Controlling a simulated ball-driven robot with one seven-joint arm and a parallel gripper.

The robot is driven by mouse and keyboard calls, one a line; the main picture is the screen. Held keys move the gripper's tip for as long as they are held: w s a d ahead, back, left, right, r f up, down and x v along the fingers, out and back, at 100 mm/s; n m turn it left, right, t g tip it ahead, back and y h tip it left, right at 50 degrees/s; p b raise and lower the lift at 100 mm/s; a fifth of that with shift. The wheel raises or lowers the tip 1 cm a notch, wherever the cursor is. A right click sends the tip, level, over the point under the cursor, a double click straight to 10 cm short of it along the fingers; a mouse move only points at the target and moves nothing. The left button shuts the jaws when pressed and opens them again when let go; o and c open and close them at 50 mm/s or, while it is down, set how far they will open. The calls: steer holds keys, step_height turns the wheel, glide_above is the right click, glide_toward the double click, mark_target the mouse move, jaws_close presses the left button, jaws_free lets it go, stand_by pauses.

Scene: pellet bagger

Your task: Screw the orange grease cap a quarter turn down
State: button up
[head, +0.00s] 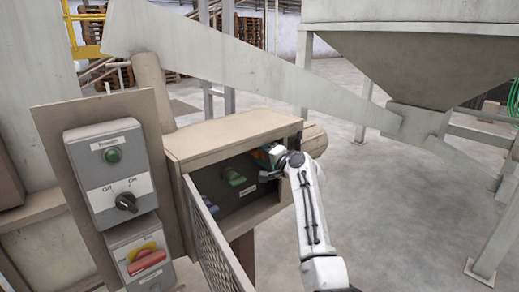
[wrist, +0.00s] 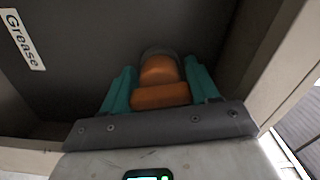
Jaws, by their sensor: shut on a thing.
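The orange grease cap (wrist: 160,93) shows in the wrist view inside an open beige box, near its right side wall. My gripper (wrist: 160,90) has its two teal fingers on either side of the cap and is shut on it. In the head view, my gripper (head: 268,157) reaches into the right end of the box (head: 228,137); only a sliver of orange shows there, and the cap is mostly hidden by the gripper. A "Grease" label (wrist: 22,40) is on the dark back panel at the left of the wrist view.
A green handle (head: 233,176) and a blue one (head: 205,203) sit in the box left of my gripper. A mesh door (head: 220,250) hangs open at its left. A switch panel (head: 110,180) stands further left. Open floor lies to the right.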

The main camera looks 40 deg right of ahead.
steer(key=shift+d+m+p, duration=0.1)
steer(key=shift+m+p, duration=0.5)
steer(key=shift+m, duration=0.7)
steer(key=shift+f, duration=0.1)
steer(key=o, duration=0.8)
steer(key=shift+o, duration=1.3)
